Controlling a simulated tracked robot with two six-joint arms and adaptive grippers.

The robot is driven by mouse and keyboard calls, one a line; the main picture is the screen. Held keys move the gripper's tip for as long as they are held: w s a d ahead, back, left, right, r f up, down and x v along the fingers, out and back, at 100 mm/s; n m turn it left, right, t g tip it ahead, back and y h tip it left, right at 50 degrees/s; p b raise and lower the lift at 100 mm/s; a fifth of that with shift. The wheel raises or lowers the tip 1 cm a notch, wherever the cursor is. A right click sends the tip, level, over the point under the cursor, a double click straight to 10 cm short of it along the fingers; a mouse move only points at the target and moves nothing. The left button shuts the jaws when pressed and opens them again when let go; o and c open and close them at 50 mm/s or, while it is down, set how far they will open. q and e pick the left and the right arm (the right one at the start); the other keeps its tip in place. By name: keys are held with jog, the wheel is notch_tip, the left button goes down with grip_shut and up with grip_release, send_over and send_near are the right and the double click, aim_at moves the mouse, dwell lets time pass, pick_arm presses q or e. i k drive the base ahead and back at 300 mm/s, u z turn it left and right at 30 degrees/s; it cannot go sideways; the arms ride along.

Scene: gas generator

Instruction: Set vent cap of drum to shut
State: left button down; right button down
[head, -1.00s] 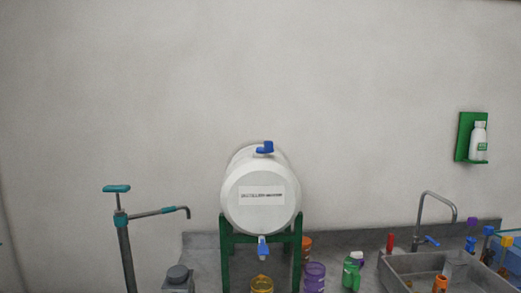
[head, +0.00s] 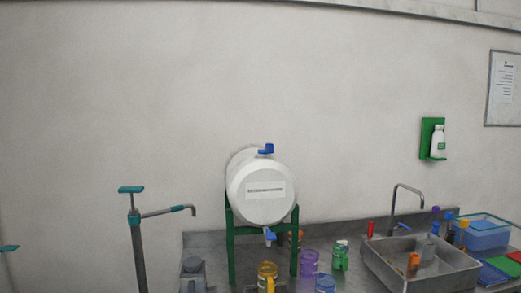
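A white drum (head: 262,192) lies on its side on a green stand (head: 230,238) at the centre of the head view. Its blue vent cap (head: 266,149) sits on top, with its lever pointing sideways. Whether the cap is open or shut I cannot tell. A blue tap (head: 270,236) hangs from the drum's lower front. Neither of my grippers is in view.
A teal-handled pump (head: 137,225) stands left of the drum. Yellow (head: 267,276), purple (head: 309,262) and blue containers and a green bottle (head: 341,257) stand below it. A sink (head: 420,265) with a faucet is at right.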

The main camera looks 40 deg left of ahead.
aim_at(269, 149)
jog(key=u, duration=0.5)
jog(key=i, duration=0.85)
jog(key=u, duration=0.05)
